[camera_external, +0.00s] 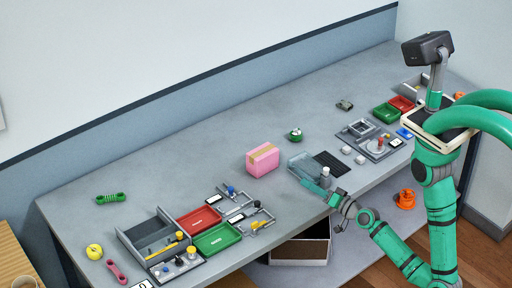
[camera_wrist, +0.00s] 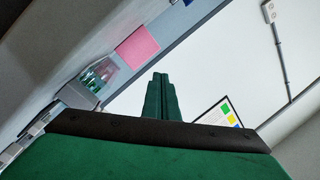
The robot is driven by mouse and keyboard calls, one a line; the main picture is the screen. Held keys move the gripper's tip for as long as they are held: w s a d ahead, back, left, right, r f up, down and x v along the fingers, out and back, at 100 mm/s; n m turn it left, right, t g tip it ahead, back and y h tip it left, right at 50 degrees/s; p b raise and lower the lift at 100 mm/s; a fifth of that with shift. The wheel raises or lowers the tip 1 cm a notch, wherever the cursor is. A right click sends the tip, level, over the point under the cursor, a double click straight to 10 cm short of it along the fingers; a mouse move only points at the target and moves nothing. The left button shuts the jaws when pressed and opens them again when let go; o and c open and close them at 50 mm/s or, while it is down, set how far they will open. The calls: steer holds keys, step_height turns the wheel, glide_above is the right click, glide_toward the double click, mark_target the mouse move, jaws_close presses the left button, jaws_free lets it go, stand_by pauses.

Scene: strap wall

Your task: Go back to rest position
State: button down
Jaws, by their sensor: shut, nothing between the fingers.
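My green arm stands at the right in the external view, bent down and reaching left to the front edge of the table. My gripper (camera_external: 315,188) is above the front of the table, beside a clear container (camera_external: 303,163). In the wrist view the green fingers of my gripper (camera_wrist: 157,95) are together, with nothing between them. The wrist view is tilted and looks toward the wall. The clear container also shows in the wrist view (camera_wrist: 98,75), left of the fingers.
A pink box (camera_external: 262,160) stands on the grey table (camera_external: 330,120) left of my gripper. Red (camera_external: 198,219) and green trays (camera_external: 218,238) lie further left. A board with small parts (camera_external: 372,140) lies right. An open box (camera_external: 300,250) is below the table edge.

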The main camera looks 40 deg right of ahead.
steer(key=s+d+f+n+g+h, duration=0.1)
steer(key=s+d, duration=0.3)
steer(key=s, duration=0.4)
steer(key=s+d+f+n+h, duration=0.1)
steer(key=s+d+f+n, duration=0.2)
steer(key=s, duration=0.5)
steer(key=s+d+f+n+g+h, duration=0.1)
steer(key=s+d+f+n, duration=0.2)
steer(key=s+d, duration=0.2)
steer(key=s, duration=0.3)
steer(key=shift+s+g+h, duration=0.3)
